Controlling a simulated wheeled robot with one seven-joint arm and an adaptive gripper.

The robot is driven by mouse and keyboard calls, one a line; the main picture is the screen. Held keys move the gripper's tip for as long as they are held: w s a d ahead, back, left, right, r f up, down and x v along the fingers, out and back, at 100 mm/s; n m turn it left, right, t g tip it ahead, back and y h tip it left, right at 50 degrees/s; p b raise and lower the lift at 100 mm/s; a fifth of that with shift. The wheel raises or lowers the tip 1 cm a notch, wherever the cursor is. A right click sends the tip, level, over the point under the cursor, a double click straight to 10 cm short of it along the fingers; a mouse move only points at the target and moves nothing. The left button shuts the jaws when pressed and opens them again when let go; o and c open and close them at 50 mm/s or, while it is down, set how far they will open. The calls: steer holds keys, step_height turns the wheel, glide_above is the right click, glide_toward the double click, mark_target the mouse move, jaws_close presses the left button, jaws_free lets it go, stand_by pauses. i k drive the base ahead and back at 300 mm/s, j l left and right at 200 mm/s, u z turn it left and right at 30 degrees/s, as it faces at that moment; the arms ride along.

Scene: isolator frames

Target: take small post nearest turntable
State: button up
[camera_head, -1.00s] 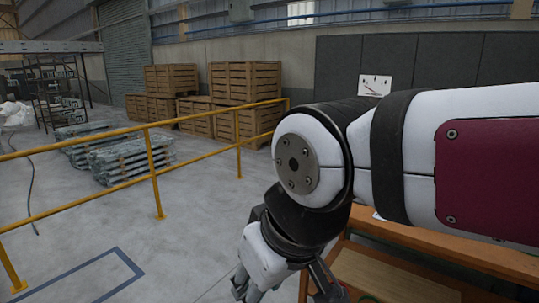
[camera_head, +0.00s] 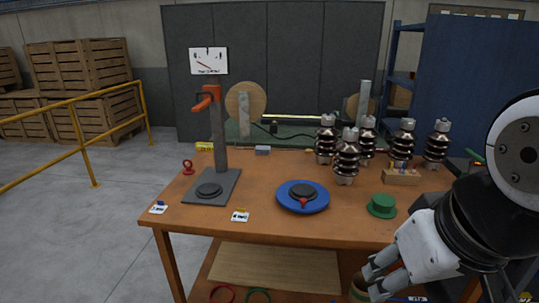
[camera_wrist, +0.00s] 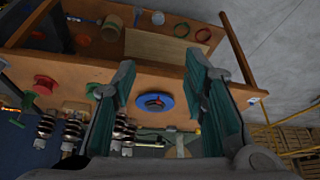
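Several brown-and-white ribbed posts stand upright at the right back of the orange workbench (camera_head: 250,222). The post closest to the turntable (camera_head: 346,160) stands just behind and right of it, in front of the others. The turntable (camera_head: 318,205) is a blue disc with a dark centre and a red mark; it also shows in the wrist view (camera_wrist: 143,103). Posts show at the lower left of the wrist view, partly behind a finger. My gripper (camera_head: 373,282) is low by the bench's front right, apart from the posts. In the wrist view its fingers (camera_wrist: 158,65) are spread, with nothing between them.
A grey stand with an orange arm (camera_head: 219,135) rises left of the turntable. A green flanged piece (camera_head: 382,206) lies near the front right, and a wooden block (camera_head: 401,177) sits beside the posts. A lower shelf (camera_head: 275,268) holds rings. A yellow rail (camera_head: 83,150) is left.

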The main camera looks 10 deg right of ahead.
mark_target(346, 163)
steer(key=z, duration=0.4)
steer(key=i+j, duration=0.1)
steer(key=i, duration=1.3)
